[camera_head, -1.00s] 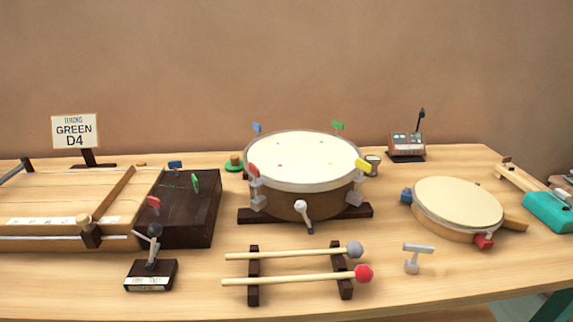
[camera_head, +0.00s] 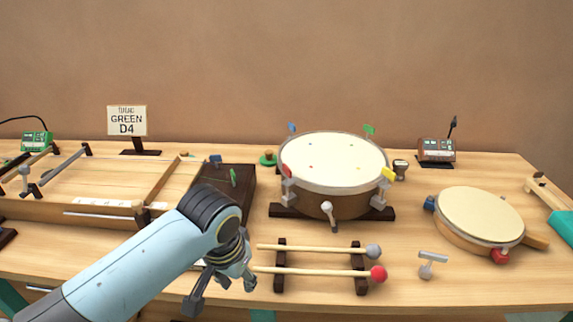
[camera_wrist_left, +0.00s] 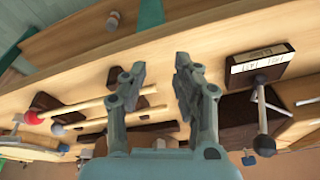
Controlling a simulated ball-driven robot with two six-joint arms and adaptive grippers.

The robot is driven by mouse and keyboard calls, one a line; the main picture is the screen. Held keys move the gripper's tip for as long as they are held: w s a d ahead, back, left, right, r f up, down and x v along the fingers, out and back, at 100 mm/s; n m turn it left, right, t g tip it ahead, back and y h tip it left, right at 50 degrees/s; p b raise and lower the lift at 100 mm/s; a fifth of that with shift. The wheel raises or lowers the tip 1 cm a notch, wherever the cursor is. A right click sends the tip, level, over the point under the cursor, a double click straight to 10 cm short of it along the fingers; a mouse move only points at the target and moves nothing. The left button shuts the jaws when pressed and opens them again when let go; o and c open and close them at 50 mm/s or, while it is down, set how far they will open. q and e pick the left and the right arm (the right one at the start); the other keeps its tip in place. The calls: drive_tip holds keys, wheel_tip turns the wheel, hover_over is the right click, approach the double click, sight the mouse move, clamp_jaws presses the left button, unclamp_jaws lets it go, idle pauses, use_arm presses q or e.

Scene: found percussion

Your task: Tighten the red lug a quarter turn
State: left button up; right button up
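The round cream-topped drum (camera_head: 333,160) stands mid-table with coloured tags round its rim. Its red tag (camera_head: 287,171) is at the front left, above a grey lug (camera_head: 290,190). A red block (camera_head: 499,257) also sits on the smaller drum's (camera_head: 480,213) front rim. A grey T-shaped piece (camera_head: 431,262) stands right of the mallets. My left gripper (camera_head: 221,295) is open and empty, left of the mallets and apart from the drum. In the left wrist view its fingers (camera_wrist_left: 159,68) are spread, with a labelled dark stand (camera_wrist_left: 258,68) holding a grey lever to the right.
Two mallets (camera_head: 320,271) lie on dark rests in front of the drum. A stringed wooden box (camera_head: 120,190) with a dark block (camera_head: 236,183) and GREEN D4 sign (camera_head: 127,120) is at left. A red-and-grey device (camera_head: 436,150) stands at the back right.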

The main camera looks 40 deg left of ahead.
use_arm(q)
drive_tip(key=w+a+r+n+g+p, duration=0.1)
drive_tip(key=w+a+r+n, duration=0.15)
drive_tip(key=w, duration=0.45)
drive_tip(key=w+a+r+n, duration=0.1)
drive_tip(key=w+r+n, duration=0.1)
drive_tip(key=w+r, duration=0.35)
drive_tip(key=n+g+h+p, duration=0.1)
drive_tip(key=n, duration=0.4)
approach(286, 166)
drive_tip(key=f, duration=0.9)
drive_tip(key=shift+w, duration=0.2)
drive_tip(key=shift+c, duration=0.2)
clamp_jaws()
